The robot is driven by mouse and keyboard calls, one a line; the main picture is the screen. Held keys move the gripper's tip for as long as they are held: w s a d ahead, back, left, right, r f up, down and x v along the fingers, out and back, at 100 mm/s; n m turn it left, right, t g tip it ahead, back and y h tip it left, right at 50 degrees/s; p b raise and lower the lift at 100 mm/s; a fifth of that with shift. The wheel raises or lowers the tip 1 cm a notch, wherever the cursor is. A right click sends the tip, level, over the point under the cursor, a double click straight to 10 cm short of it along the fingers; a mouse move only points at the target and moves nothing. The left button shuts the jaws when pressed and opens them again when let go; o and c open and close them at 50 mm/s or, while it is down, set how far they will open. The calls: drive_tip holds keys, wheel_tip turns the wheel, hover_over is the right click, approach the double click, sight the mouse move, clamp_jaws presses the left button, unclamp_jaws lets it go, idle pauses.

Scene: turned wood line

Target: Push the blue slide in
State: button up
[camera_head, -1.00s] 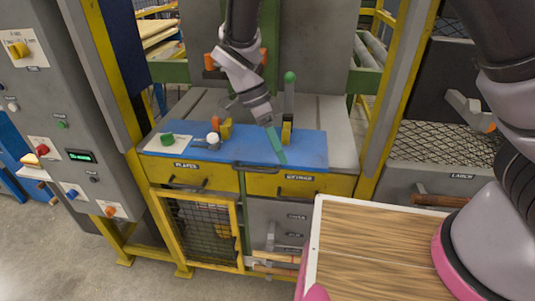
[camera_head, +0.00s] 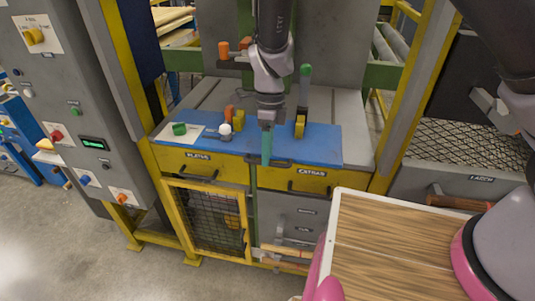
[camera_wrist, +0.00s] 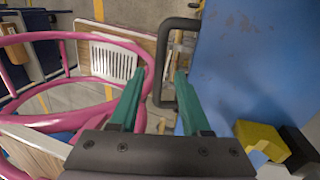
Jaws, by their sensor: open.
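The blue slide (camera_head: 322,145) is a flat blue plate on top of the yellow-drawered bench, with its front edge over the drawers. A dark bar handle (camera_head: 283,162) is on that front edge, partly hidden by my fingers. My gripper (camera_head: 267,158) points down at the handle with its teal fingers apart. In the wrist view the blue slide (camera_wrist: 250,55) fills the right side, and the black handle (camera_wrist: 164,52) runs between and just beyond the open fingertips of my gripper (camera_wrist: 162,76). I cannot tell whether the fingers touch it.
A green knob (camera_head: 180,129), a white knob (camera_head: 225,129) and yellow blocks (camera_head: 300,126) stand on or beside the blue plate. A control cabinet (camera_head: 70,95) is at left. A wooden-topped tray (camera_head: 385,245) is in front at right. Yellow posts flank the bench.

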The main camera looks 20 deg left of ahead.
drive_tip(key=shift+s+f, duration=0.1)
drive_tip(key=shift+f, duration=0.4)
drive_tip(key=shift+c, duration=0.4)
clamp_jaws()
idle(0.8)
